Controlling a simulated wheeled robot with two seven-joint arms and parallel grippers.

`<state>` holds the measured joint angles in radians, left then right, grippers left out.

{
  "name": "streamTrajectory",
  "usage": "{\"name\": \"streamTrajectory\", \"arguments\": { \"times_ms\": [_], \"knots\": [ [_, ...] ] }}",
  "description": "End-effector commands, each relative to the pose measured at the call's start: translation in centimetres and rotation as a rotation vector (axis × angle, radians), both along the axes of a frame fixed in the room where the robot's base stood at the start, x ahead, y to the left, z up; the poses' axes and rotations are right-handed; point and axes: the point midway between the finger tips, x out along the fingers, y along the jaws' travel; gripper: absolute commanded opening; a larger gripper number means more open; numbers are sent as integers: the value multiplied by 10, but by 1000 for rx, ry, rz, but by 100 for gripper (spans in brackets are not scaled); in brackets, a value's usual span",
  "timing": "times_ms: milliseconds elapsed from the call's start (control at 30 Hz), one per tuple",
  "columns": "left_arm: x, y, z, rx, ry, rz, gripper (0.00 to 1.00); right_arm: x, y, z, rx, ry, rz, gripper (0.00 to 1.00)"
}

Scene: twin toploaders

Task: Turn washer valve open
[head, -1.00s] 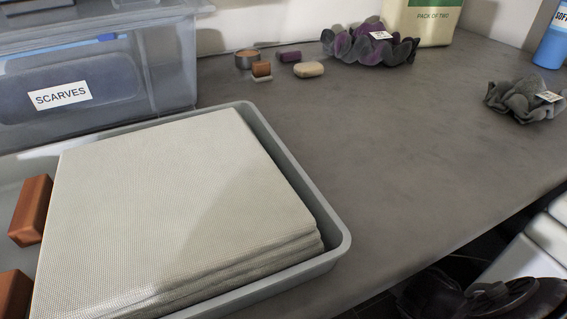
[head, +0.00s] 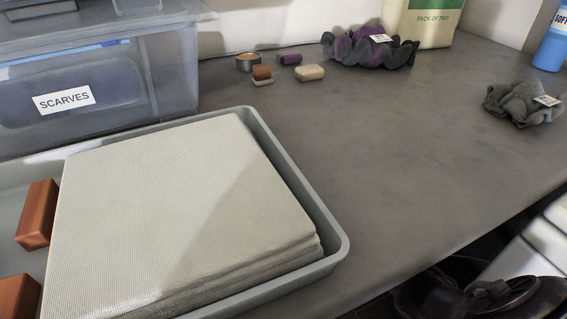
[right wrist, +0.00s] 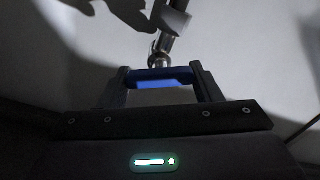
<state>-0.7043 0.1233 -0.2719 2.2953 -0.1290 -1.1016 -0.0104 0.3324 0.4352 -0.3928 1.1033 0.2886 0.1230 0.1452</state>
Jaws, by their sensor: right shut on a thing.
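In the right wrist view, a blue valve handle (right wrist: 158,78) sits below a metal pipe fitting (right wrist: 165,42) against a pale wall. My right gripper (right wrist: 162,84) is shut on the blue handle, with one dark finger at each end of it. The handle lies roughly level across the picture. The washer itself cannot be made out for certain. My left gripper is in neither view.
In the head view, a grey tray (head: 338,245) holds folded pale cloth and orange-brown blocks. A clear SCARVES bin (head: 160,75) stands behind.

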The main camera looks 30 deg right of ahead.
Motion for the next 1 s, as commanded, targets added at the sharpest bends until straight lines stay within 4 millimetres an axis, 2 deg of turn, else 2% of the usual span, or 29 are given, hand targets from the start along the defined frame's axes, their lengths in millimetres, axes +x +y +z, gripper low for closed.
{"name": "streamTrajectory", "arguments": {
  "times_ms": [400, 867, 900, 1000],
  "knots": [
    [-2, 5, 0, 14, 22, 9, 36, 0, 1, -1, -174, 11, 0, 35],
    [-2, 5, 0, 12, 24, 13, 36, 0, 1, -2, -190, 12, 0, 35],
    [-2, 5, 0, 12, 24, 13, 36, 0, 1, -2, -190, 12, 0, 59],
    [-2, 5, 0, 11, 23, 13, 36, 0, 1, -2, -190, 12, 0, 73]
  ]
}}
